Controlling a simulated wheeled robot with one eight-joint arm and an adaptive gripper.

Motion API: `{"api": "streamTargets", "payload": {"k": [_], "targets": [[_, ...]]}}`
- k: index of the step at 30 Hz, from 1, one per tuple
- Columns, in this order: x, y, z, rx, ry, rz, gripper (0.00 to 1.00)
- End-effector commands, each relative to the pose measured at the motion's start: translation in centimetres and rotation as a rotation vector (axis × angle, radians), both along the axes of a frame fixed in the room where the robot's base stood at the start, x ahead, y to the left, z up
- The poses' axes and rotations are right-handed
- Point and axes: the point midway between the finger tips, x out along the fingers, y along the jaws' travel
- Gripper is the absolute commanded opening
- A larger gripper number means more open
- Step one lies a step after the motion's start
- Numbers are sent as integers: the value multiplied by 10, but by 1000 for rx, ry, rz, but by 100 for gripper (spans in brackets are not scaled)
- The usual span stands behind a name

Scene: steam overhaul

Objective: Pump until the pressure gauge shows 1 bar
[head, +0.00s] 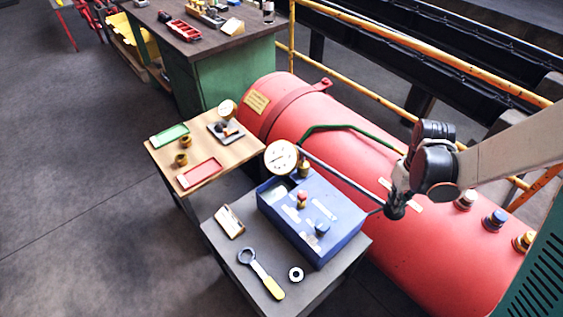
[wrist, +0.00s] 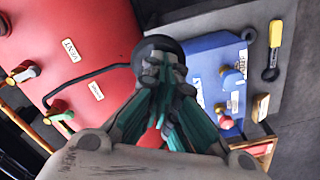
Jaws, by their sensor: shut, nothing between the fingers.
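The blue pump box (head: 312,217) stands on a small grey table, with a blue and a red-topped fitting on it. A round white pressure gauge (head: 282,157) stands at its far left corner; its reading is too small to tell. A slim grey-blue bar (head: 345,181) slants from near the gauge towards a dark round end beside my gripper (head: 396,205). My gripper is shut and empty, to the right of the box. In the wrist view, its fingers (wrist: 160,75) lie over a dark round knob (wrist: 160,44); I cannot tell whether they touch. The blue box (wrist: 218,75) is to their right.
A large red tank (head: 400,225) with several coloured caps lies behind the table. A yellow railing (head: 370,77) runs behind. Floor at left is clear.

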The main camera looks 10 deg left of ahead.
Motion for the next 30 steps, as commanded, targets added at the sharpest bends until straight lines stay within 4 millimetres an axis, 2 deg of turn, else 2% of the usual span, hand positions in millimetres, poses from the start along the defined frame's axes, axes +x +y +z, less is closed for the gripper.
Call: {"api": "streamTargets", "payload": {"k": [1, 30], "targets": [[0, 0, -9, 0, -1, 0, 0], [1, 0, -105, 0, -1, 0, 0]]}}
